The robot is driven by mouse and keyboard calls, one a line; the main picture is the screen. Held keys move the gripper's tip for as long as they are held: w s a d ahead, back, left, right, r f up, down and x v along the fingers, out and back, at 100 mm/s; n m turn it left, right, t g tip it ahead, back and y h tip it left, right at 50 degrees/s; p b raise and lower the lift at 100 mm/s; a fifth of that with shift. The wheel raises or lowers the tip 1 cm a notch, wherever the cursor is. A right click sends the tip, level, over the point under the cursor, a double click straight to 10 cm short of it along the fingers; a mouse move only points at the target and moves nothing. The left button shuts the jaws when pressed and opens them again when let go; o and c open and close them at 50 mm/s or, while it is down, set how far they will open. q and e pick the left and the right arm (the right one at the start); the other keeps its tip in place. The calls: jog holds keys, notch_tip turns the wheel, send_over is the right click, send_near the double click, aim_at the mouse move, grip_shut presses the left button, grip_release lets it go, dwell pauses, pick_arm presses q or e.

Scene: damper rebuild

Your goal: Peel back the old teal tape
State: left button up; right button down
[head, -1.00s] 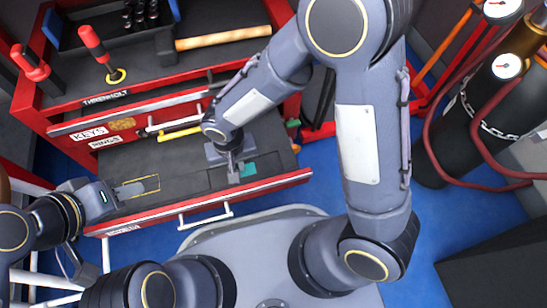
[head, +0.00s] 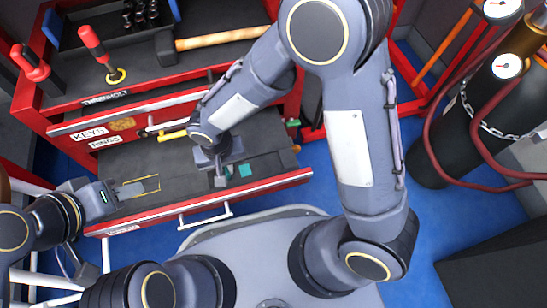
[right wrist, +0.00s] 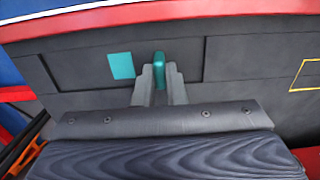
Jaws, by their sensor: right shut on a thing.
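A teal tape patch (head: 246,170) lies flat on the dark drawer floor, to the right of my right gripper in the head view. It also shows in the right wrist view (right wrist: 121,65), left of the fingers. My right gripper (head: 221,181) is shut on a teal tape piece (right wrist: 160,66), which stands up between the fingertips in the wrist view. Whether this piece joins the flat patch cannot be seen. My left gripper (head: 120,192) is low over the left part of the drawer; its jaw gap is unclear.
The open drawer (head: 170,165) has a red front edge with a white handle (head: 205,214). A yellow outline (head: 152,178) marks its left floor. A hammer (head: 220,37) and red-handled tools (head: 95,45) are on the cabinet top. A black cylinder (head: 450,140) stands at right.

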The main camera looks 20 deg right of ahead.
jog(key=shift+a, duration=0.65)
jog(key=shift+s+a, duration=0.1)
jog(key=shift+a, duration=0.95)
jog(key=c, duration=1.3)
grip_release()
notch_tip(320, 180, up, 7)
jog(key=p, duration=0.5)
jog(key=shift+d, duration=0.1)
